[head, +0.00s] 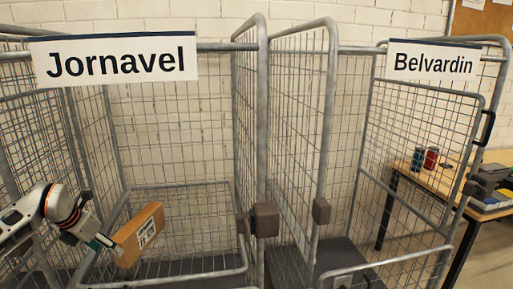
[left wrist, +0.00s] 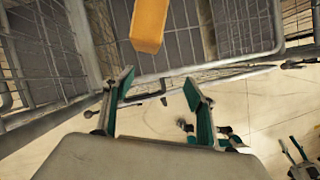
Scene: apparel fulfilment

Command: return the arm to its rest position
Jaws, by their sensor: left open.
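My left gripper (head: 101,243) comes in from the left in front of the Jornavel cage. In the left wrist view its two green-padded fingers (left wrist: 160,98) are spread apart with nothing between them. A brown cardboard box (head: 138,237) with a printed label is tilted just beyond the fingertips in the head view. In the left wrist view the box (left wrist: 149,24) shows orange-brown at the top, apart from the fingers. What supports the box is hard to tell.
The Jornavel sign (head: 116,59) hangs on the left wire cage, the Belvardin sign (head: 433,62) on the right one. Metal posts and mesh surround my left arm. A wooden table (head: 440,179) with cups (head: 431,158) stands at the right. Bare floor (left wrist: 260,100) shows below the left gripper.

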